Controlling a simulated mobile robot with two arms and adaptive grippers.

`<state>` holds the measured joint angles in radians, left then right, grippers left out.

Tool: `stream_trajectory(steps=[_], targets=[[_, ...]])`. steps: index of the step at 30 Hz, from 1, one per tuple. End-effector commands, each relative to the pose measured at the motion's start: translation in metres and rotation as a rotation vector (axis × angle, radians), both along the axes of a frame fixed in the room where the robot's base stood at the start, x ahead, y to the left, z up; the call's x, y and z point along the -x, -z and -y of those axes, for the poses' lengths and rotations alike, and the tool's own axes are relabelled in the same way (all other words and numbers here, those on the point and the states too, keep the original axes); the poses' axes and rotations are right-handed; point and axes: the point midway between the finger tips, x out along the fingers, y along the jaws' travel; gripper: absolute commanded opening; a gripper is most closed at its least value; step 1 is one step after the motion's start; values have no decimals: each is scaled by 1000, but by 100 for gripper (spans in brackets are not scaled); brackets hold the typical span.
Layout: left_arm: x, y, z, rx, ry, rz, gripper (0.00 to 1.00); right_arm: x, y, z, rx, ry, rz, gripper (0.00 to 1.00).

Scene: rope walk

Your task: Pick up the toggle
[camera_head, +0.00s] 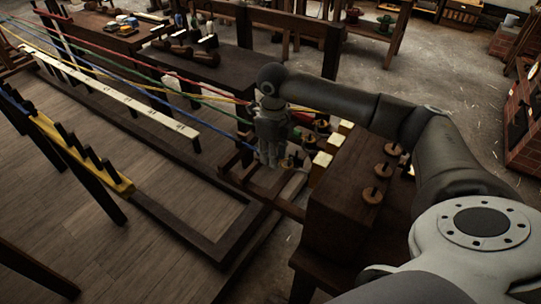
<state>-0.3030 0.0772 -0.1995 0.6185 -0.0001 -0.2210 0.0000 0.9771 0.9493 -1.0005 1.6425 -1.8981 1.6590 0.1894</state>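My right gripper (268,159) hangs pointing down near the middle of the view, at the ends of the coloured ropes. Its fingers look close together, but they are small and dark, and I cannot tell whether they are open or hold anything. I cannot single out one toggle for certain. Small round wooden pieces with dark pegs, possibly toggles, sit on the dark wooden block to the right: one at the back (394,149), one in the middle (384,170) and one in front (372,195). My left gripper is not in view.
Red, yellow, green and blue ropes (150,72) run from the left to beside my gripper. A long white marked board (110,97) lies below them. The dark wooden block (338,190) stands close on the right. A workbench (215,62) with tools is behind.

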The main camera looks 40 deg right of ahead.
Motion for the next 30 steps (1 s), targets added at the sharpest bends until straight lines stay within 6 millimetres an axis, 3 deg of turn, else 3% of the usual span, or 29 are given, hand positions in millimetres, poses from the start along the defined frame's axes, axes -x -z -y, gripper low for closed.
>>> stream_trajectory(steps=[4, 17, 23, 30], targets=[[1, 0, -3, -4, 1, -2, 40, 0, 0, 0, 0, 0, 0, 5], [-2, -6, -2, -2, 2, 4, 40, 0, -10, 0, 0, 0, 1, 5], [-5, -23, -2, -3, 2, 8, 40, -1, -37, 0, 0, 0, 3, 5], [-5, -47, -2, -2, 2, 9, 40, -7, -87, 42, 1, 6, 4, 5]])
